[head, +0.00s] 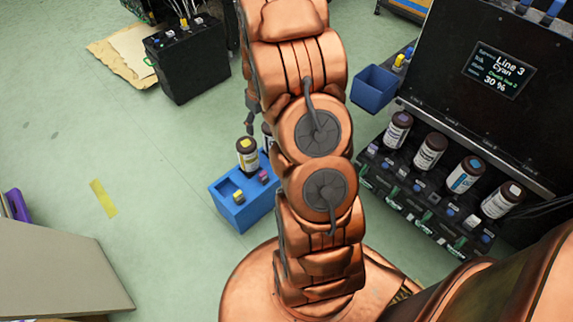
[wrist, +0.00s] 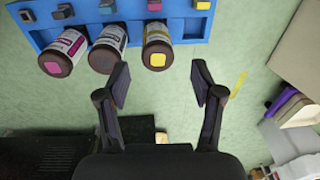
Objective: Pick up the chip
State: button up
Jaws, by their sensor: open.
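Several small chips sit in the blue holder (wrist: 222,22) at the top of the wrist view. One is a yellow chip (wrist: 201,4) and one is a magenta-topped chip (wrist: 154,5). I cannot tell which chip is meant. In the head view the blue holder (head: 240,218) stands on the floor, partly hidden by my arm, with a yellow chip (head: 238,197) on its near side. My gripper (wrist: 160,75) is open and empty, its fingers apart from the holder in the picture. In the head view only a dark part of it shows near the holder.
Bottles with magenta (wrist: 54,67), grey (wrist: 103,62) and yellow (wrist: 157,59) caps or labels stand in the holder. A black machine (head: 440,75) with a bottle rack is at right. A black box (head: 187,65) is at back left. The floor left of the holder is mostly clear.

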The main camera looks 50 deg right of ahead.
jog(key=shift+t+h, duration=0.3)
jog(key=shift+w+d+f+b, duration=0.1)
jog(key=shift+d+f+b, duration=1.75)
jog(key=shift+f, duration=3.25)
jog(key=shift+w+d+f+b, duration=0.15)
jog(key=shift+d+f+b, duration=1.65)
jog(key=shift+f, duration=3.3)
jog(key=shift+w+d+f+b, duration=0.1)
jog(key=shift+d+f+b, duration=0.85)
jog(key=shift+d+f, duration=2.95)
jog(key=shift+a+f, duration=1.15)
jog(key=shift+a, duration=0.05)
jog(key=c, duration=1)
